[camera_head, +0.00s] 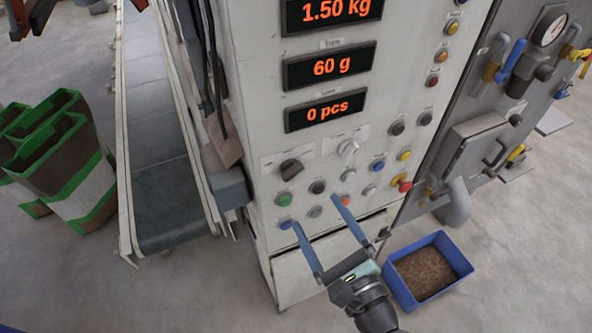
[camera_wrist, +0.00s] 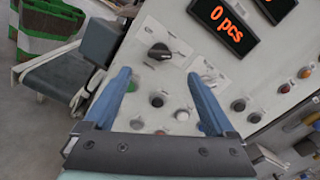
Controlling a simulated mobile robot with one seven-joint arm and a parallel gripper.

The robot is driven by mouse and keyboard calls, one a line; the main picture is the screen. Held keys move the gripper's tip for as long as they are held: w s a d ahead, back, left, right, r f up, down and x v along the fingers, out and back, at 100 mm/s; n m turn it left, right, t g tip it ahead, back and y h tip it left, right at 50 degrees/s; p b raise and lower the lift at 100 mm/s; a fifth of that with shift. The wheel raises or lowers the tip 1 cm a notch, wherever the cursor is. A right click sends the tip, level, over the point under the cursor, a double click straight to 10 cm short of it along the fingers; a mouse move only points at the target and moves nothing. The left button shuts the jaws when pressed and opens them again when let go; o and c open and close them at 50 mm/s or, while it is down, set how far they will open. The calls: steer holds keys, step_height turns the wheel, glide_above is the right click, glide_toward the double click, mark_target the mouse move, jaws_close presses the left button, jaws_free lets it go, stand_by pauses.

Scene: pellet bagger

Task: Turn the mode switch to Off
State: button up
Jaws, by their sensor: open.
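Two rotary switches sit side by side on the white control panel: a black knob (camera_head: 291,167) at left and a light grey knob (camera_head: 347,148) at right. Their labels are too small to read, so I cannot tell which is the mode switch. The black knob also shows in the wrist view (camera_wrist: 159,52), a little beyond and between my fingertips. My gripper (camera_head: 316,211) is open and empty, below both knobs, its blue fingers pointing at the panel. In the wrist view my gripper (camera_wrist: 158,75) has buttons showing between its fingers.
Several push buttons surround the knobs, including a green one (camera_head: 284,200) and a red emergency-type button (camera_head: 401,184). A grey box (camera_head: 231,187) juts out at the panel's left edge beside the conveyor (camera_head: 165,190). A blue bin of pellets (camera_head: 399,291) stands on the floor at right.

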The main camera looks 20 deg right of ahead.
mark_target(294, 175)
steer(key=w, duration=0.5)
steer(key=w+p, duration=0.1)
steer(key=w, duration=0.4)
steer(key=shift+w+a, duration=0.2)
steer(key=shift+w, duration=0.05)
steer(key=c, duration=1.4)
